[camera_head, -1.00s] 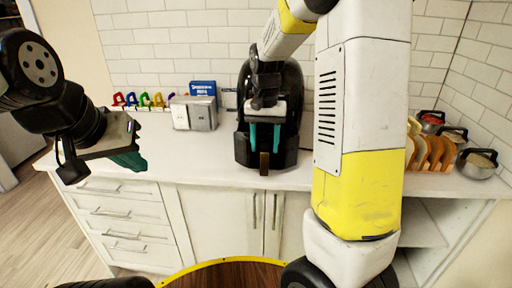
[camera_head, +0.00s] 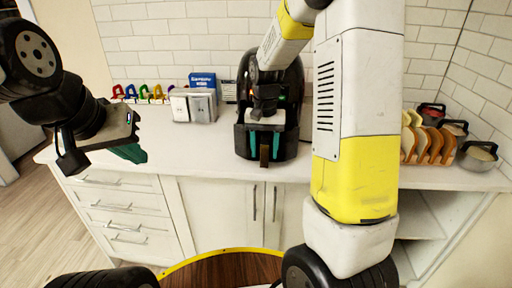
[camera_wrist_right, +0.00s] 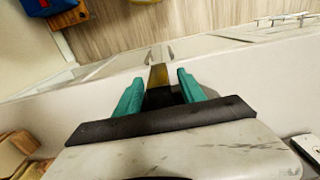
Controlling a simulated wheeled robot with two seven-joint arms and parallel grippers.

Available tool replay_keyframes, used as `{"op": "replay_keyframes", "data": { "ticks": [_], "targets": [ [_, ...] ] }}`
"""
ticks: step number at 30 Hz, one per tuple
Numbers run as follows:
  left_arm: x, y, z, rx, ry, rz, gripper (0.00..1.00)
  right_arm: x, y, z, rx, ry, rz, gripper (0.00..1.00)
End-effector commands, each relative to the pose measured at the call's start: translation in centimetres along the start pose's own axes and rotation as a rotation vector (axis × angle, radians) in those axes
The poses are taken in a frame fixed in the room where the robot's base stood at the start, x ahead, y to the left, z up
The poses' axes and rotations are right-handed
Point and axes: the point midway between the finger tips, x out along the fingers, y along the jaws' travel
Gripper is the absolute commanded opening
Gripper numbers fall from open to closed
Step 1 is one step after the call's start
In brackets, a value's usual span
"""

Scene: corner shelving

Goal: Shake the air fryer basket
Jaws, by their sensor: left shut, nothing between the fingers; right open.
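The black air fryer (camera_head: 292,88) stands on the white counter against the tiled wall. Its basket handle (camera_head: 264,158) sticks out at the front, brownish, and shows in the right wrist view (camera_wrist_right: 158,75) too. My right arm hides part of the fryer.
A silver toaster (camera_head: 201,106) and a blue box (camera_head: 202,80) stand left of the fryer. Colourful items (camera_head: 145,93) line the wall further left. The counter (camera_head: 185,150) is clear front left.

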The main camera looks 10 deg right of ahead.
Motion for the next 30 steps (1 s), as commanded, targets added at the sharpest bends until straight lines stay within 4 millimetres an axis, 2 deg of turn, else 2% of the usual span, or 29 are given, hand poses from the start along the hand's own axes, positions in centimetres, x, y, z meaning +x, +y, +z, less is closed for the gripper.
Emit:
{"op": "replay_keyframes", "data": {
  "ticks": [3, 6, 15, 16, 23, 30],
  "targets": [
    [0.0, 0.0, 0.0, 0.0, 0.0, 0.0, 0.0, 1.6, 0.1, 0.0, 0.001, -0.003, 0.001, 0.47],
    [0.0, 0.0, 0.0, 0.0, 0.0, 0.0, 0.0, 2.4, 0.0, 0.0, 0.001, -0.001, 0.001, 0.47],
    [0.0, 0.0, 0.0, 0.0, 0.0, 0.0, 0.0, 2.7, 0.0, 0.0, 0.001, 0.001, 0.0, 0.47],
    [0.0, 0.0, 0.0, 0.0, 0.0, 0.0, 0.0, 2.7, 0.0, 0.0, 0.001, 0.0, 0.0, 0.45],
    [0.0, 0.0, 0.0, 0.0, 0.0, 0.0, 0.0, 2.7, 0.0, 0.0, 0.0, 0.0, 0.0, 0.0],
    [0.0, 0.0, 0.0, 0.0, 0.0, 0.0, 0.0, 2.7, 0.0, 0.0, 0.0, 0.001, 0.0, 0.0]
  ]
}}
